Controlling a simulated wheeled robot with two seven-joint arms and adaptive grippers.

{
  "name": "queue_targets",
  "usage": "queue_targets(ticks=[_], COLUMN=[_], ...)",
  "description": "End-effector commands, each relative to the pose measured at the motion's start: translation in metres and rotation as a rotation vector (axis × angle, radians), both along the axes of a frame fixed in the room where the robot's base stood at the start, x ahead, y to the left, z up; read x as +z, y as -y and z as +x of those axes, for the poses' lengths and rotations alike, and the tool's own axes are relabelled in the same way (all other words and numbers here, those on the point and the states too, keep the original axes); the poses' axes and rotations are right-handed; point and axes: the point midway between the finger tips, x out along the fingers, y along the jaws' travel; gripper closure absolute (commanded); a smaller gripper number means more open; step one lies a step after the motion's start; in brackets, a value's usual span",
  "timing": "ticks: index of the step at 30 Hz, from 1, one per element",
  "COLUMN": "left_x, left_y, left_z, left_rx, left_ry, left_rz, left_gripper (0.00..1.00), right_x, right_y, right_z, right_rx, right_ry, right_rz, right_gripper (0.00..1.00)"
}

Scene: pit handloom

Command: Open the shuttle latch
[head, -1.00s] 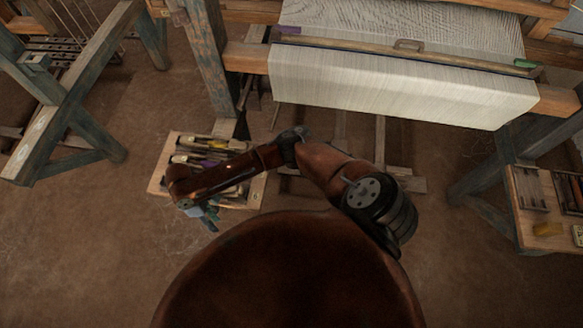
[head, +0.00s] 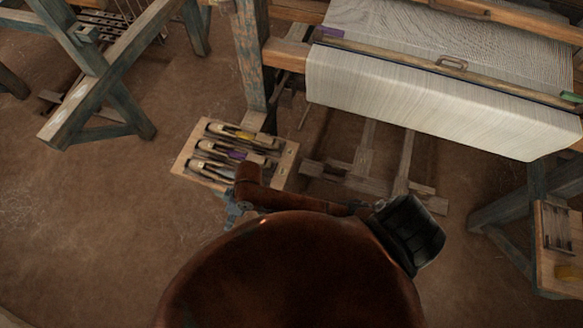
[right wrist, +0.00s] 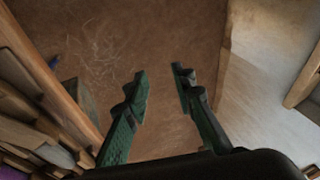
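Several shuttles lie in a wooden tray (head: 183,157) on the left of the loom in the head view. One has a yellow part (head: 244,135), and one in the middle has a purple part (head: 236,154). I cannot make out a latch on any of them. My right gripper (head: 236,213) is just off the tray's near edge, partly hidden by my own body. In the right wrist view its two green fingers (right wrist: 160,72) stand apart with nothing between them, over brown floor. The tray's wooden edge (right wrist: 52,72) is to their left. My left gripper is not in view.
The loom with pale cloth (head: 420,105) fills the upper right. A wooden post (head: 252,60) stands behind the tray, and treadles (head: 365,160) lie to its right. Another wooden frame (head: 85,75) is at upper left. A side table (head: 548,265) is at far right. Floor left of the tray is clear.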

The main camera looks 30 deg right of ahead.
Motion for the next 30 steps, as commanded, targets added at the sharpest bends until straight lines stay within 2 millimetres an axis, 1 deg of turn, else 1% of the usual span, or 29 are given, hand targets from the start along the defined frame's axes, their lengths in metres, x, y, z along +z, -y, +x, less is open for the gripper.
queue_targets(ticks=[6,11,16,23,30], left_x=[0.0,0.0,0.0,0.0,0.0], left_y=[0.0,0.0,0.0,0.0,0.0], left_z=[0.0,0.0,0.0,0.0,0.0], left_rx=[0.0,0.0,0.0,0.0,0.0], left_ry=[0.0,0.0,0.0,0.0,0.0], left_rz=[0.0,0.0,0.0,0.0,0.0], left_gripper=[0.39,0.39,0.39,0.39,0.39], right_x=[0.002,0.002,0.002,0.0,-0.003], right_y=[0.037,0.066,0.099,0.142,0.185], right_z=[-0.003,-0.005,-0.01,-0.021,-0.036], right_rx=[-0.131,-0.212,-0.294,-0.391,-0.48], right_ry=[0.045,0.072,0.097,0.12,0.138], right_rz=[0.016,0.006,-0.017,-0.057,-0.111], right_gripper=[0.77,0.77,0.77,0.77,0.77])
